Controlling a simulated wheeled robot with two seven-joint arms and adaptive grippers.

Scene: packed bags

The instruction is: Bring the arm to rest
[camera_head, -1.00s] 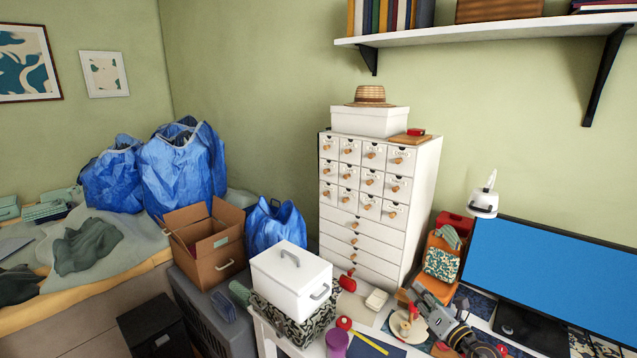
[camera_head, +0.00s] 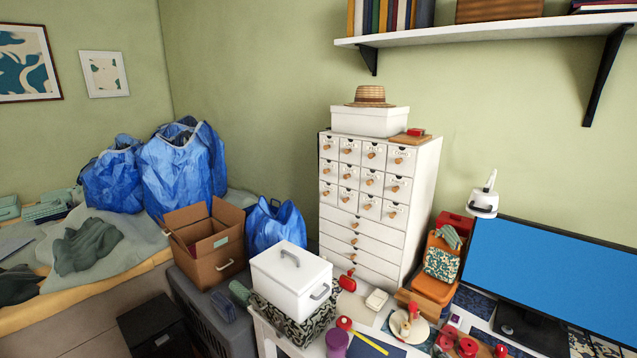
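Neither of my grippers nor any part of my arms shows in the head view. The desk (camera_head: 382,338) at the lower right holds a purple cup (camera_head: 337,343), a round cream-coloured item (camera_head: 408,326) with a red piece on it, and several small red items near the bottom edge. Whether either gripper is open or shut is out of sight.
A white lidded box (camera_head: 290,282) stands at the desk's left end. A white drawer cabinet (camera_head: 365,235) and a monitor (camera_head: 550,278) stand at the back. An open cardboard box (camera_head: 212,262) and blue bags (camera_head: 178,170) are at the left. A shelf (camera_head: 450,32) overhangs the right side.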

